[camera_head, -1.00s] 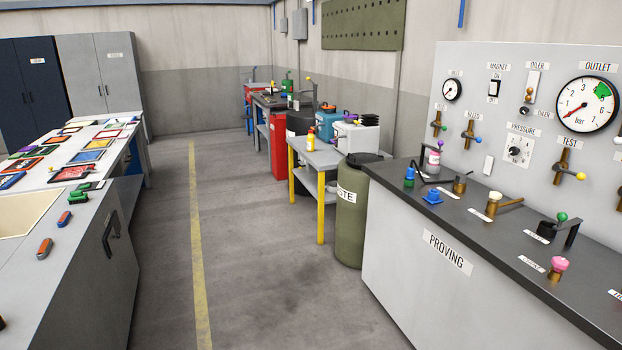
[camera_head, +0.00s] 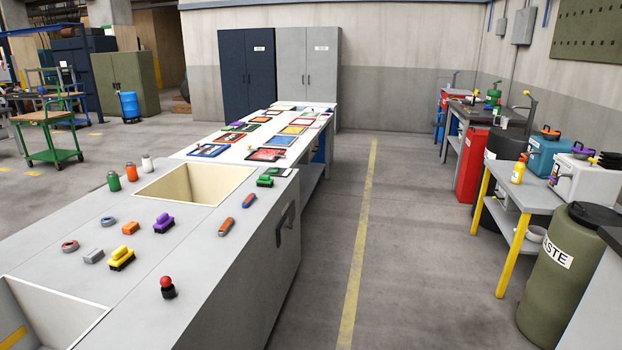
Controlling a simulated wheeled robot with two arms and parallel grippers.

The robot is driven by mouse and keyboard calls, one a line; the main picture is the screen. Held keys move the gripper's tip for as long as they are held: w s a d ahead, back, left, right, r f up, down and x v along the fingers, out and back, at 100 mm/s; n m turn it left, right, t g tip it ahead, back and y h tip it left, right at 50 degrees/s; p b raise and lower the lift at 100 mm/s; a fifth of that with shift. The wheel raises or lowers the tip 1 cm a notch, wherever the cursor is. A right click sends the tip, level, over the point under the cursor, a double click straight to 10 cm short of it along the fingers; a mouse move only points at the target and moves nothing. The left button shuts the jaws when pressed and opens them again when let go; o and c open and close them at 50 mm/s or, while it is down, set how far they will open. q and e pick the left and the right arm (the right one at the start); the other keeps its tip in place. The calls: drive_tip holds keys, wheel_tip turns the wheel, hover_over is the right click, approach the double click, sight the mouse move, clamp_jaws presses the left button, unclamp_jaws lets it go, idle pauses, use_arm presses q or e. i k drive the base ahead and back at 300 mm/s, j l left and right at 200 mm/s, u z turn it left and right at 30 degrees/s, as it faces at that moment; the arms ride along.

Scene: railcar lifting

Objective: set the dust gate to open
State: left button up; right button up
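I cannot make out anything marked as the dust gate in this view. A grey bench (camera_head: 215,268) runs along the left, with a black handle (camera_head: 285,224) on its aisle-side face. A small black fitting with a red ball knob (camera_head: 167,287) stands upright on the bench top near its front right edge. Neither of my grippers is in view.
The bench top has a beige recess (camera_head: 193,184), another at lower left, and several coloured brushes and blocks. A clear aisle with a yellow floor line (camera_head: 360,240) runs ahead. A green waste bin (camera_head: 558,275) and a yellow-legged table (camera_head: 528,198) border the right.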

sight(285, 228)
drive_tip(key=i+j+u, duration=0.1)
drive_tip(key=i+j, duration=0.15)
drive_tip(key=i, duration=0.2)
drive_tip(key=i+j+u, duration=0.15)
drive_tip(key=i, duration=0.3)
drive_tip(key=i+l+u, duration=0.15)
drive_tip(key=i+l, duration=0.3)
drive_tip(key=i+l+u, duration=0.15)
drive_tip(key=i+l, duration=0.3)
drive_tip(key=i+l+u, duration=0.1)
drive_tip(key=i+l, duration=0.35)
drive_tip(key=l, duration=0.15)
drive_tip(key=i+l+u, duration=0.15)
drive_tip(key=i+l, duration=0.25)
drive_tip(key=l, duration=0.15)
drive_tip(key=i+u, duration=0.15)
drive_tip(key=i, duration=0.4)
